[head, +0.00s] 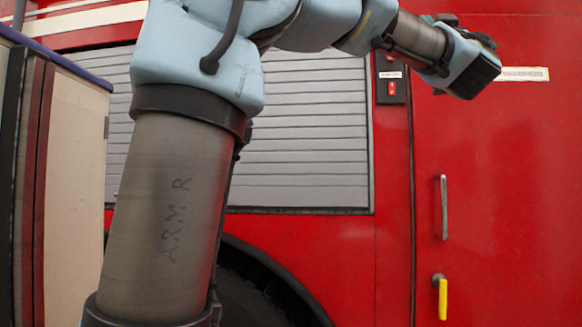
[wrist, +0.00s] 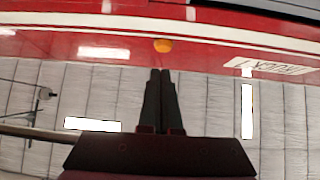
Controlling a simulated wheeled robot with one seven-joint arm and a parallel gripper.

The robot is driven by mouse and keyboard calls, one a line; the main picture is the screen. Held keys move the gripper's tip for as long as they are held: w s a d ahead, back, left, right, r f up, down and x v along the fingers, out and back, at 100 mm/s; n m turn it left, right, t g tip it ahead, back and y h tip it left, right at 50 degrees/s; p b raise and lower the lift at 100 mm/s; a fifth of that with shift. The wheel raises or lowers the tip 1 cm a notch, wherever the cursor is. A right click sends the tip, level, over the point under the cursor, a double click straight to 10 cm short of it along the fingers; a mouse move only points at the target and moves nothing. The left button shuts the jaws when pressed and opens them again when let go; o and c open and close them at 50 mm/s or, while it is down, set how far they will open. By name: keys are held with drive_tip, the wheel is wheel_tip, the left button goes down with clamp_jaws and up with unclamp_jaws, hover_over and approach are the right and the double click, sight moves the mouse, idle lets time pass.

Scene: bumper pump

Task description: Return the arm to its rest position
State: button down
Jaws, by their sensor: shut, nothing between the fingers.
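My arm rises on the left of the head view and bends across the top to the right. Its end, with a dark blocky tip, is raised in front of the red truck side (head: 510,190), near the upper right. My gripper (wrist: 160,72) shows in the wrist view with its two dark fingers together and nothing between them. The fingers point toward a red band with an orange round lamp (wrist: 163,46); they look apart from it. In the head view the fingers cannot be made out.
The truck has a grey slatted shutter (head: 310,130), a small switch panel (head: 391,85), a metal handle (head: 444,205) and a yellow lever (head: 442,298). A dark wheel (head: 250,300) sits below. A pale cabinet (head: 75,180) stands at the left, close to my arm.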

drive_tip(key=w+f+m+g+h, duration=0.35)
drive_tip(key=w+f, duration=0.25)
drive_tip(key=f, duration=0.3)
drive_tip(key=w+f+m+g+h, duration=0.2)
drive_tip(key=w+f+m+g, duration=0.15)
drive_tip(key=w+f, duration=0.4)
drive_tip(key=w+a+f+n+g+y, duration=0.1)
drive_tip(key=w+a+f+g+y, duration=0.2)
drive_tip(key=f, duration=0.9)
drive_tip(key=a+f+g, duration=0.4)
drive_tip(key=a+f, duration=0.2)
drive_tip(key=f, duration=0.5)
drive_tip(key=s+a+f+n+g+y, duration=0.2)
drive_tip(key=s+a+f+g, duration=0.1)
drive_tip(key=a+f, duration=0.5)
drive_tip(key=s+a+f+n+g+y, duration=0.25)
drive_tip(key=a+f, duration=0.35)
drive_tip(key=f, duration=0.5)
drive_tip(key=s+a+f+n+g+y, duration=0.1)
drive_tip(key=s+a+f+g, duration=0.2)
drive_tip(key=s+a+f, duration=0.2)
drive_tip(key=s+a+f+n+g+y, duration=0.1)
drive_tip(key=s+a+f+n+g, duration=0.1)
drive_tip(key=s+a+f, duration=0.4)
drive_tip(key=s+a+g, duration=0.1)
drive_tip(key=s, duration=0.4)
drive_tip(key=shift+y, duration=0.3)
drive_tip(key=shift+a, duration=0.1)
